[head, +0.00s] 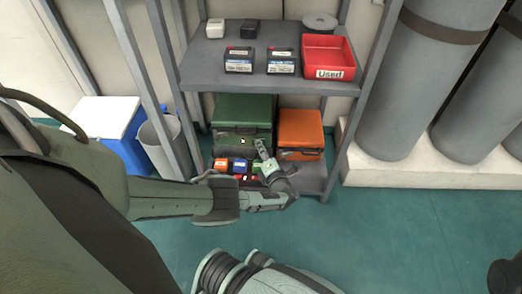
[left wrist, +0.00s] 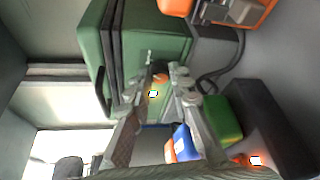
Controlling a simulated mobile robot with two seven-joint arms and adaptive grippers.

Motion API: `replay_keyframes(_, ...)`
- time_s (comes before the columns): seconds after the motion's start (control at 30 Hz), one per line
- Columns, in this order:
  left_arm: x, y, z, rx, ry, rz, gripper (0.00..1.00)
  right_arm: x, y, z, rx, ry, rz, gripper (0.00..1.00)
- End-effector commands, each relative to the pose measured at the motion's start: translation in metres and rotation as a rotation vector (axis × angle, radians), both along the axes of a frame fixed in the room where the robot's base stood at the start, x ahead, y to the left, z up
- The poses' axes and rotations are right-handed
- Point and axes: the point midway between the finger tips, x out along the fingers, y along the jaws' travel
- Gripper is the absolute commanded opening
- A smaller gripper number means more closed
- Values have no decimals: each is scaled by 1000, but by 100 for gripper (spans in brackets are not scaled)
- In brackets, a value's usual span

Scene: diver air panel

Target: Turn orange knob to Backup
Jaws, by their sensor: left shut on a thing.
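A green case (head: 243,108) stands on the lower shelf; its side also shows in the left wrist view (left wrist: 160,42). My left gripper (head: 261,146) reaches to the case's front; its two fingers also show in the left wrist view (left wrist: 162,72). It is shut on a small orange knob (left wrist: 159,69), mostly hidden between the fingertips. The knob cannot be made out in the head view. Its pointer and any Backup label are not readable. A small bright square (left wrist: 153,93) shows just below the fingertips.
An orange case (head: 300,130) stands right of the green one. Small coloured boxes (head: 238,166) sit close below my gripper. The upper shelf (head: 210,70) holds a red "Used" bin (head: 325,56). Gas cylinders (head: 415,85) stand at right.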

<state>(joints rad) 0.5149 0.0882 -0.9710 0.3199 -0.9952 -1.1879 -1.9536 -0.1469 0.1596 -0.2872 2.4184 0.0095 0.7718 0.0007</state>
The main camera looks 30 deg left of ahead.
Motion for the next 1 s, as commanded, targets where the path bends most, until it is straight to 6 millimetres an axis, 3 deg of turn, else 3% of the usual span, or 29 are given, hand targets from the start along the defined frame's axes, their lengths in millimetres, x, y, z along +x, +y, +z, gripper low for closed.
replay_keyframes(0.67, 1, 0, 0, 50, 30, -1, 0, -2, 1, 4, -7, -27, 0, 35)
replay_keyframes(0.7, 1, 0, 0, 50, 30, -1, 24, -2, 1, 4, -8, -26, 0, 35)
replay_keyframes(0.8, 1, 0, 0, 50, 30, -1, 36, -2, 1, 4, -7, -25, 0, 35)
replay_keyframes(0.87, 0, 0, 0, 50, 31, -1, 41, -2, 1, 4, -7, -25, 0, 35)
replay_keyframes(1.0, 0, 0, -1, 48, 31, -1, 41, -2, 1, 3, -7, -24, 1, 35)
